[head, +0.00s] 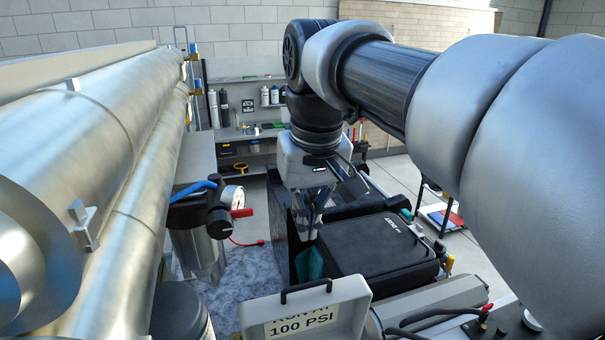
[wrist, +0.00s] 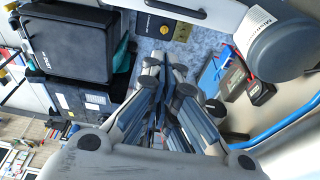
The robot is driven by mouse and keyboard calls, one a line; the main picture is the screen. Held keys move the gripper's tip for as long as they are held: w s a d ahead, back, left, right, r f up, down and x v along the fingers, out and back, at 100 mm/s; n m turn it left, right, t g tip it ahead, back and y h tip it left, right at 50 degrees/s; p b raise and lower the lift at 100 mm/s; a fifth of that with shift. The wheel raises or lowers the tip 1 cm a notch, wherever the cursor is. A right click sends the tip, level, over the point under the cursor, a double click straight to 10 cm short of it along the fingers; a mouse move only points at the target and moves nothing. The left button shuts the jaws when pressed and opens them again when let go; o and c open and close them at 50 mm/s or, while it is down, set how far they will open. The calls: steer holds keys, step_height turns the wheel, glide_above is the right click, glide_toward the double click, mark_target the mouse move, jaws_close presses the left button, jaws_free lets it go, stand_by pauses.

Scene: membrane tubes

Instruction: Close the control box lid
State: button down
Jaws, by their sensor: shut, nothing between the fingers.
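A light grey box part with a black handle (head: 304,302) bears a cream label reading 100 PSI at the bottom middle of the head view. It looks like the control box lid and stands raised, but its hinge and the rest of the box are out of frame. A pale panel edge with a dark handle, likely the same part, shows at the top of the wrist view (wrist: 205,16). My gripper (head: 308,232) points down beyond it, beside the black case. In the wrist view my gripper (wrist: 165,65) is shut and empty, apart from the panel.
A black case (head: 375,248) lies just right of my gripper. A pressure gauge (head: 232,197) and filter bowl (head: 196,250) stand to the left, beside large metal tubes (head: 85,125). Grey speckled floor (head: 240,285) shows between them. A workbench stands behind.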

steer(key=f, duration=0.2)
steer(key=s+f, duration=0.1)
steer(key=f, duration=0.5)
steer(key=shift+s, duration=0.2)
steer(key=shift+w+a+f, duration=0.1)
steer(key=shift+w, duration=0.05)
stand_by(0.4)
